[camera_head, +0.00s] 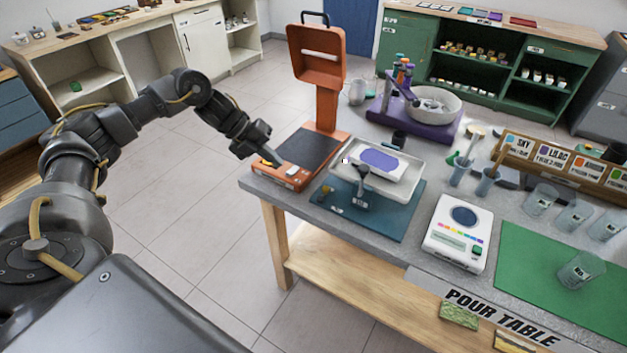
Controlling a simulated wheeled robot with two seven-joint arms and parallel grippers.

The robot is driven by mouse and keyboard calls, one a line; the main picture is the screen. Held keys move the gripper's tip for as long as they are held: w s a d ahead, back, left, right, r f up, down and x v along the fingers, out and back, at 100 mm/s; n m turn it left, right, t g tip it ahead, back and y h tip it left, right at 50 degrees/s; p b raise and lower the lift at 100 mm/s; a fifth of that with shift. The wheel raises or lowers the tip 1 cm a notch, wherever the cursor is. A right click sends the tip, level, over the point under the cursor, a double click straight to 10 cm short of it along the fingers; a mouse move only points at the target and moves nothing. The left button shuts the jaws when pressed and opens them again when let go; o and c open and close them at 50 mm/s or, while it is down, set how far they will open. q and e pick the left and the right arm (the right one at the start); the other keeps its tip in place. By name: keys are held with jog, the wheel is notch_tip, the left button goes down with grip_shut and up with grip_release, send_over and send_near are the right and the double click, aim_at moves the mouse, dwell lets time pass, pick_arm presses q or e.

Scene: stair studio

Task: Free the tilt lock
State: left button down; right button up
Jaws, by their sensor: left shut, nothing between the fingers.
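A white tilt tray (405,180) with a purple patch (383,160) sits on a teal base (395,222) on the table. A dark lever-like part (361,178) stands at the tray's front edge; I cannot tell whether it is the tilt lock. Left of the tray is an orange press-like machine (327,108) with a dark plate and a front panel (290,176) bearing a yellow and a pale control. My left gripper (272,161) is shut and empty, its tips close to the yellow control; I cannot tell whether they touch. My right gripper is out of view.
A white scale (459,232) and a green mat (548,280) lie right of the tray. Clear cups (541,200) stand near a wooden label rack (560,165). A purple machine with a bowl (434,104) stands behind. Open floor lies left of the table.

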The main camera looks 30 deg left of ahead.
aim_at(324, 192)
pick_arm(q)
jog(key=p+x, duration=0.3)
jog(key=x, duration=0.7)
jog(key=shift+d+f, duration=0.1)
jog(key=shift+w+d+f+p, duration=0.1)
jog(key=shift+w+d+p, duration=0.2)
jog(key=shift+d, duration=0.2)
jog(key=shift+w+d+f+p, duration=0.1)
jog(key=shift+w+d+p, duration=0.2)
jog(key=shift+d, duration=0.25)
jog(key=shift+w+d+f, duration=0.2)
jog(key=shift+w+d, duration=0.1)
jog(key=shift+d, duration=0.35)
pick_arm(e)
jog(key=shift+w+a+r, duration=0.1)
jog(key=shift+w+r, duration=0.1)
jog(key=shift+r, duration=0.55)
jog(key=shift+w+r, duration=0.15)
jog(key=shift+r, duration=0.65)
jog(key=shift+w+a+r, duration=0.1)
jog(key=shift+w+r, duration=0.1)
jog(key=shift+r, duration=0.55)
pick_arm(q)
jog(key=shift+a, duration=0.1)
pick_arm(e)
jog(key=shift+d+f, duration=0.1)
